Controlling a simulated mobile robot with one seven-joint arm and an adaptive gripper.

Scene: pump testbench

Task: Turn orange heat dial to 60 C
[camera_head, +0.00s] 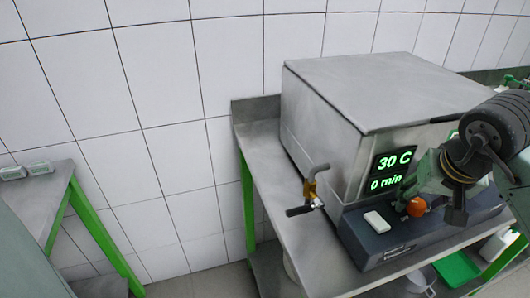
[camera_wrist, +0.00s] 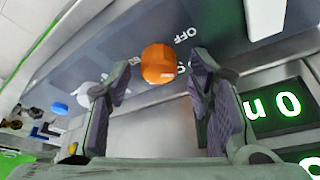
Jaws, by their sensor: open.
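The orange dial (camera_head: 416,207) sits on the dark front panel of the steel machine (camera_head: 385,95). In the wrist view the orange dial (camera_wrist: 158,63) shows beyond my fingertips, roughly midway between them, with nothing touching it that I can see. Lettering beside it reads "OFF"; other marks are partly hidden. The display (camera_head: 391,170) reads "30 C" and "0 min"; part of it shows in the wrist view (camera_wrist: 275,107). My gripper (camera_wrist: 160,82) is open and empty, its fingers on either side of the view. In the head view my gripper (camera_head: 430,203) is at the dial.
A white rectangular switch (camera_head: 376,221) is on the panel left of the dial. A tap-like valve with a black handle (camera_head: 306,190) sticks out at the machine's left. A steel table (camera_head: 262,160) with green legs carries the machine.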

